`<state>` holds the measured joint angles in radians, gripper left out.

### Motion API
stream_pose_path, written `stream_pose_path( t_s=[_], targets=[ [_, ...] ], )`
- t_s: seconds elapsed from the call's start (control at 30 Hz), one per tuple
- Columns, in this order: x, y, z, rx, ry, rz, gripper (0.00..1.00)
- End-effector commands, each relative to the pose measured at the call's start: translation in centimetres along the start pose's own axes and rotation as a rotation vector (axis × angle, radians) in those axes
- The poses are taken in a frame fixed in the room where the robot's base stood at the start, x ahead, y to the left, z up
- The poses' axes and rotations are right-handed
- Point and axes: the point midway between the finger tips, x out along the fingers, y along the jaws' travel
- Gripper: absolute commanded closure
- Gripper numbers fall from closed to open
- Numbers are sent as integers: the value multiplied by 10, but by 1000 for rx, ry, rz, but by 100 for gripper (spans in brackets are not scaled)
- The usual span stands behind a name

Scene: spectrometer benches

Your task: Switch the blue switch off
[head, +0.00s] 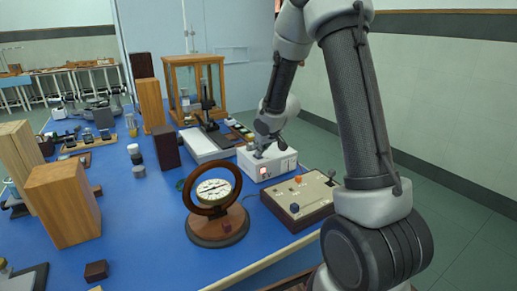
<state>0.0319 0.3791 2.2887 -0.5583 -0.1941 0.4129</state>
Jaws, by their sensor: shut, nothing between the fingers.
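A beige panel box (305,203) with dark sides sits on the blue bench near its right edge. A small dark blue knob or switch (295,207) is on its top, at the near left; its setting is too small to tell. My gripper (258,154) is shut and empty. It is at the top of a white box (284,171) behind the panel box, apart from the blue switch; I cannot tell whether it touches the white box. A reddish lit part (264,170) shows on that box's front.
An orange knob (298,180) and a dark lever (332,175) share the panel. A round dial instrument (214,191) stands to its left. A white case (204,145) and a wood-framed glass cabinet (195,85) are behind.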

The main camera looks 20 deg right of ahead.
Motion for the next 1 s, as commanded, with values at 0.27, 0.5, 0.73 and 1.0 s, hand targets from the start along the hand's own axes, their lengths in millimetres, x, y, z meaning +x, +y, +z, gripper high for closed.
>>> stream_pose_path(
  t_s=[0.27,0.5,0.73,1.0],
  targets=[
    [1,0,3,0,-1,0,100],
    [4,0,8,-1,0,0,100],
    [5,0,5,0,0,0,100],
    [10,0,-6,0,0,-1,100]
  ],
)
